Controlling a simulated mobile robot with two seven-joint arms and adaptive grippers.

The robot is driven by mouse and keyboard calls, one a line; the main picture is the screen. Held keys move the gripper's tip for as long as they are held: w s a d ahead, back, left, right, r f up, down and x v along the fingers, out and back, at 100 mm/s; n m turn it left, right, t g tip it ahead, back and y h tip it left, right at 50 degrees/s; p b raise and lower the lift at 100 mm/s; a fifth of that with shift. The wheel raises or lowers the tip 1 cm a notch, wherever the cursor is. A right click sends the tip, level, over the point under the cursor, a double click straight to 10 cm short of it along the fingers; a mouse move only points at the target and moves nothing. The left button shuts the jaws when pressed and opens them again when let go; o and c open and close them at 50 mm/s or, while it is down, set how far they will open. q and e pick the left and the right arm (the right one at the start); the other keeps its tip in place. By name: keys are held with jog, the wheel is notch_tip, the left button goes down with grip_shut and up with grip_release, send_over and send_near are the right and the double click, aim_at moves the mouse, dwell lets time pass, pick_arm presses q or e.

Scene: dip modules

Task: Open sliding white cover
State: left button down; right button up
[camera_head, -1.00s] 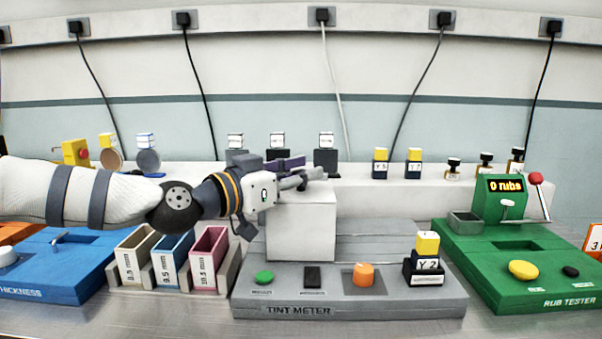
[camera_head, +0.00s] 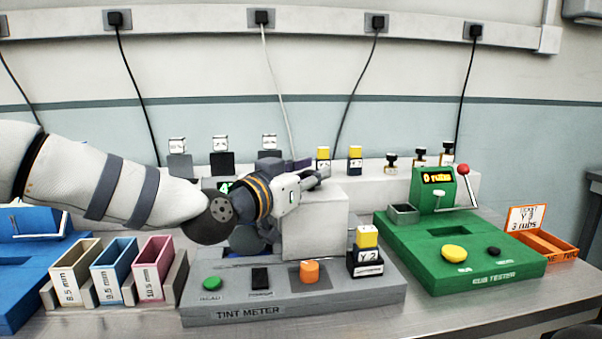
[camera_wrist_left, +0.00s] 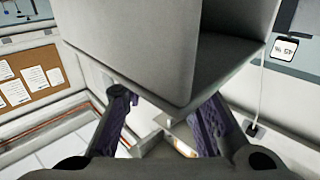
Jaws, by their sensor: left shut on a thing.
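The white cover (camera_head: 315,228) is a tall block on the grey tint meter (camera_head: 250,312); it stands right of the middle of the base. My left gripper (camera_head: 318,179) is shut on the cover's top edge, its arm reaching in from the left. In the left wrist view the cover (camera_wrist_left: 130,40) fills the top middle, and the purple-padded fingers of my left gripper (camera_wrist_left: 168,112) reach up to it. Left of the cover, a dark round part and a bluish patch show on the base, partly hidden behind my arm. My right gripper is not in view.
The Y 2 module (camera_head: 367,250) stands on the tint meter just right of the cover. An orange knob (camera_head: 309,272) and green button (camera_head: 211,283) are in front. The green rub tester (camera_head: 470,270) stands right; coloured slots (camera_head: 112,270) stand left.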

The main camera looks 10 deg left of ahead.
pick_arm(q)
jog(key=c, duration=1.3)
grip_release()
jog(key=shift+a, duration=0.1)
jog(key=v, duration=1.2)
